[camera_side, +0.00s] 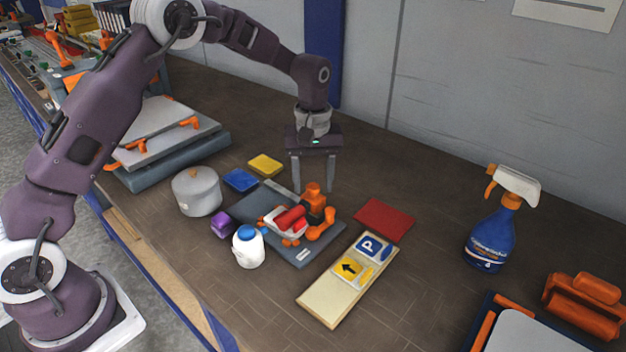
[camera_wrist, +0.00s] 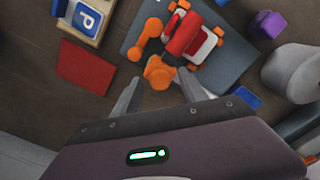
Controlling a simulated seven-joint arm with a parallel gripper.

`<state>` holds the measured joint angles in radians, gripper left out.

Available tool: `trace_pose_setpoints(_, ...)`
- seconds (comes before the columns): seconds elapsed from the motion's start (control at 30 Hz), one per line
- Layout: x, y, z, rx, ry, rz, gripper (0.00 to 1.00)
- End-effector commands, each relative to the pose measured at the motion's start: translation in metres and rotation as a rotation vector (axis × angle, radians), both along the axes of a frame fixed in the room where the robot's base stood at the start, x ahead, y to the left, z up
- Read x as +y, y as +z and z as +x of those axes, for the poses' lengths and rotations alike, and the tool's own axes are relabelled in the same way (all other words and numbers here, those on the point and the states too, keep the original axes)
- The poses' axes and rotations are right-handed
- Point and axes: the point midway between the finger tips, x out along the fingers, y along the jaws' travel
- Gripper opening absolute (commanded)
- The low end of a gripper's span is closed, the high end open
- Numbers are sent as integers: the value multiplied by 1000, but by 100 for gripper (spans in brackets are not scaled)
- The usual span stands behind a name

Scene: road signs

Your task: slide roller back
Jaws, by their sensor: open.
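The roller shows as a red cylinder (camera_side: 290,219) on a white and orange carriage (camera_side: 275,226), resting on a dark grey base plate (camera_side: 300,255). An orange post with a crank-like arm (camera_side: 314,198) stands at its right end. In the wrist view the red roller (camera_wrist: 184,33) lies ahead of the fingers, with the orange knob (camera_wrist: 158,72) nearest them. My gripper (camera_side: 313,190) points down behind the plate, its fingers apart and empty. In the wrist view the gripper (camera_wrist: 162,92) has the orange knob just beyond and between its fingertips, with no clear contact.
A board with parking and arrow signs (camera_side: 325,305) and a red sheet (camera_side: 384,219) lie right of the plate. A white bottle (camera_side: 248,248), purple block (camera_side: 222,225) and grey pot (camera_side: 196,192) stand left.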

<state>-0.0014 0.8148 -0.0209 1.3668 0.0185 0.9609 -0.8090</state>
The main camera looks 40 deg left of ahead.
Motion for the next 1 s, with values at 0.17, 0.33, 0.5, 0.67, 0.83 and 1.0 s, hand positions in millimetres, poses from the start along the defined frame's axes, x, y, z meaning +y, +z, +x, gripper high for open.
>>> trace_pose_setpoints(0.17,0,0,0,0,0,0,50)
trace_pose_setpoints(0.33,0,0,0,-1,0,1,19)
trace_pose_setpoints(0.5,0,0,0,-1,0,0,0)
trace_pose_setpoints(0.67,0,1,0,-1,0,0,0)
trace_pose_setpoints(0.83,0,1,0,-1,0,0,0)
trace_pose_setpoints(1.0,0,1,0,-1,0,0,0)
